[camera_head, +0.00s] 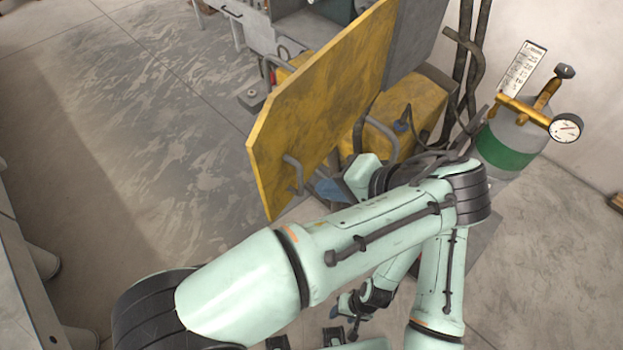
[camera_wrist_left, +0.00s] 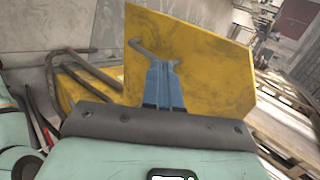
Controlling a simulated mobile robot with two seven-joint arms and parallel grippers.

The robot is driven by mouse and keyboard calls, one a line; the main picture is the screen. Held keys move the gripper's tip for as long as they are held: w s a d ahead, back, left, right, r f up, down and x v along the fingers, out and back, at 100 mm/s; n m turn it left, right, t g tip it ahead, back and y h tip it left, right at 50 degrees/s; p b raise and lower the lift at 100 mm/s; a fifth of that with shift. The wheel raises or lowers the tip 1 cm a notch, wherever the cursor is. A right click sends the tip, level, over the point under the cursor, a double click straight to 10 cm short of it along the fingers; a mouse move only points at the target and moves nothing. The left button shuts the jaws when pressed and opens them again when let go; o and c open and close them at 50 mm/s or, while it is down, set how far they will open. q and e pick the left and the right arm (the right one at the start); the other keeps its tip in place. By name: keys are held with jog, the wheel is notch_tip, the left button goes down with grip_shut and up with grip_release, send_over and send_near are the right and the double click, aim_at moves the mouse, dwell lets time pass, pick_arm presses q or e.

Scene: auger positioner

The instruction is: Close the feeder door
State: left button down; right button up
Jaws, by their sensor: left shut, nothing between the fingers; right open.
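The feeder door (camera_head: 325,90) is a large yellow panel that stands open, swung out from the machine. A bent grey handle (camera_head: 292,170) sits on its face near the lower edge. My left gripper (camera_head: 325,190) is shut and empty, its blue fingers close to the door beside the handle. In the left wrist view the shut fingers (camera_wrist_left: 162,65) overlap the lower part of the handle (camera_wrist_left: 145,48), with the yellow door (camera_wrist_left: 205,65) behind. I cannot tell whether they touch. My right gripper (camera_head: 343,318) is open, low in the head view and partly hidden by my arm.
A yellow machine housing (camera_head: 415,115) with dark hoses stands behind the door. A gas cylinder (camera_head: 510,140) with a gauge (camera_head: 566,128) stands to the right. The floor left of the door is clear. Wooden pallets (camera_wrist_left: 285,125) show at right in the wrist view.

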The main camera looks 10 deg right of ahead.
aim_at(273, 178)
pick_arm(q)
jog(key=x, duration=0.3)
jog(key=r+x, duration=0.1)
jog(key=x, duration=0.3)
jog(key=w+a+x, duration=0.1)
jog(key=x, duration=0.2)
jog(key=shift+w+a, duration=0.1)
jog(key=shift+a, duration=0.05)
jog(key=shift+w+a, duration=0.4)
